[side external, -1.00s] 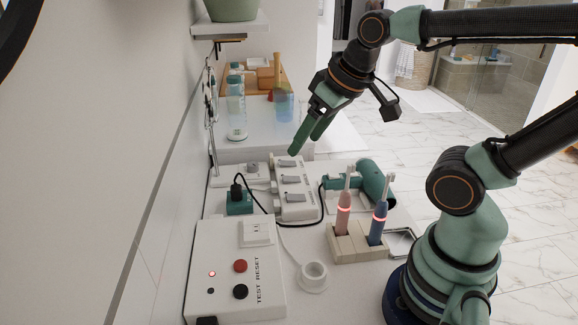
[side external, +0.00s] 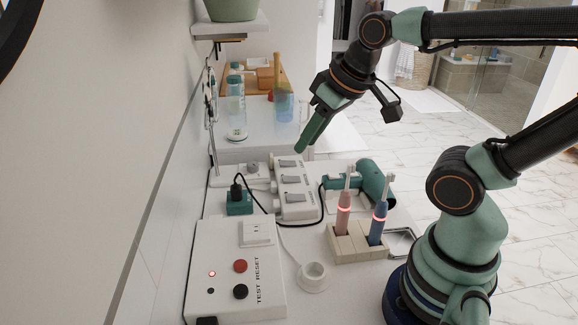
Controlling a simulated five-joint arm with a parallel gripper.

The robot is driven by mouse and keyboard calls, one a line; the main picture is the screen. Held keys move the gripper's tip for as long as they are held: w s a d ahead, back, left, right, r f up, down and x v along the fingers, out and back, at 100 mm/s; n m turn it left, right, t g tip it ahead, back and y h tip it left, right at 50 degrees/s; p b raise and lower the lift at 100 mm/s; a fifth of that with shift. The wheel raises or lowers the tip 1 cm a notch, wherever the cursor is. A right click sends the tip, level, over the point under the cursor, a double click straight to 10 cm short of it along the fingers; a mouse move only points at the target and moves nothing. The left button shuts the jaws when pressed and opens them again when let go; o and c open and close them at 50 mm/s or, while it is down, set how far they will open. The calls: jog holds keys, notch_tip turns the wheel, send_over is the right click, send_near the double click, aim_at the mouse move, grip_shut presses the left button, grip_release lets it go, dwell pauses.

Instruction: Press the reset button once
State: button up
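A white outlet box (side external: 205,262) lies at the lower left with the printed words TEST and RESET along its right side. A red button (side external: 240,266) sits beside the word RESET, and a black button (side external: 240,291) sits beside TEST. A small red light glows on the box left of the buttons. My gripper (side external: 300,149) is in the air above the far end of the white power strip, well behind and apart from the box. Its green fingers appear together with no gap, and they hold nothing.
The white power strip (side external: 295,200) with several switches lies behind the box. A green plug (side external: 238,204) with a black cord is beside it. Two toothbrushes stand in a beige holder (side external: 358,243) at right. A green hair dryer (side external: 374,184) lies behind them. Bottles stand farther back.

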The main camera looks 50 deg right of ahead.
grip_shut()
dwell(1.4)
